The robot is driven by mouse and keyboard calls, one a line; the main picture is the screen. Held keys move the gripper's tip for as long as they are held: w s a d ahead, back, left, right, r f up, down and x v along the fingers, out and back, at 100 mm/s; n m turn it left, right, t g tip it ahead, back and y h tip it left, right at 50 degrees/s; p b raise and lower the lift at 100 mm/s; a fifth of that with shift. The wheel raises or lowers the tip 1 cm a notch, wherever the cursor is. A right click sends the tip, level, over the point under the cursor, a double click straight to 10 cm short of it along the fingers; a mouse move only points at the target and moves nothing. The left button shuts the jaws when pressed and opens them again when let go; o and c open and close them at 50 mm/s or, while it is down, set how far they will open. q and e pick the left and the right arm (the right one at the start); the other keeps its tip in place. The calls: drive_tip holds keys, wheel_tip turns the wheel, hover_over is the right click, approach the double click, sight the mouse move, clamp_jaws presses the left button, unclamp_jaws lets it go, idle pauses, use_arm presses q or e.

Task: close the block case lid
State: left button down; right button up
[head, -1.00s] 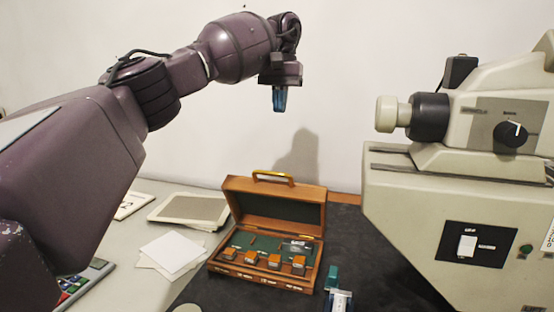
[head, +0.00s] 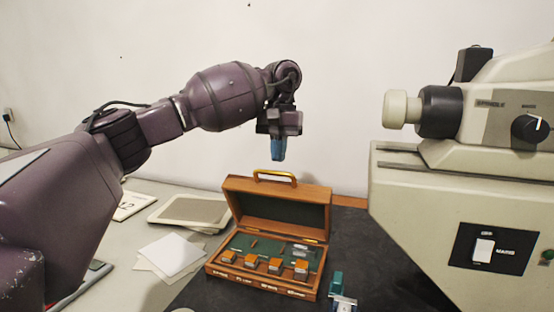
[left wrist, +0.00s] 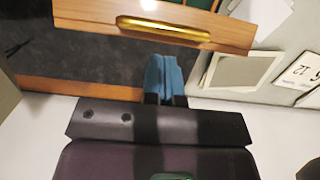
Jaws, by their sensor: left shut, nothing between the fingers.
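The block case (head: 262,286) is a wooden box lying open on the dark mat, with several blocks in its green-lined base. Its lid (head: 318,195) stands raised at the back, with a brass handle (head: 276,176) on its top edge. My left gripper (head: 278,158) is shut and empty, pointing down just above the handle in the head view. In the left wrist view the blue fingertips (left wrist: 164,80) are beside the lid's top edge (left wrist: 80,12), close to the handle (left wrist: 163,28); I cannot tell if they touch. My right gripper is not in view.
A large beige machine (head: 430,220) with a knob and switch stands on the right. White sheets (head: 172,254) and a framed pad (head: 188,211) lie left of the case. A small teal and metal item (head: 337,284) is at the case's front right.

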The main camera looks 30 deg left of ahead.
use_arm(q)
drive_tip(key=shift+s+d+f, duration=0.2)
drive_tip(key=shift+s+f, duration=0.4)
drive_tip(key=shift+s, duration=0.1)
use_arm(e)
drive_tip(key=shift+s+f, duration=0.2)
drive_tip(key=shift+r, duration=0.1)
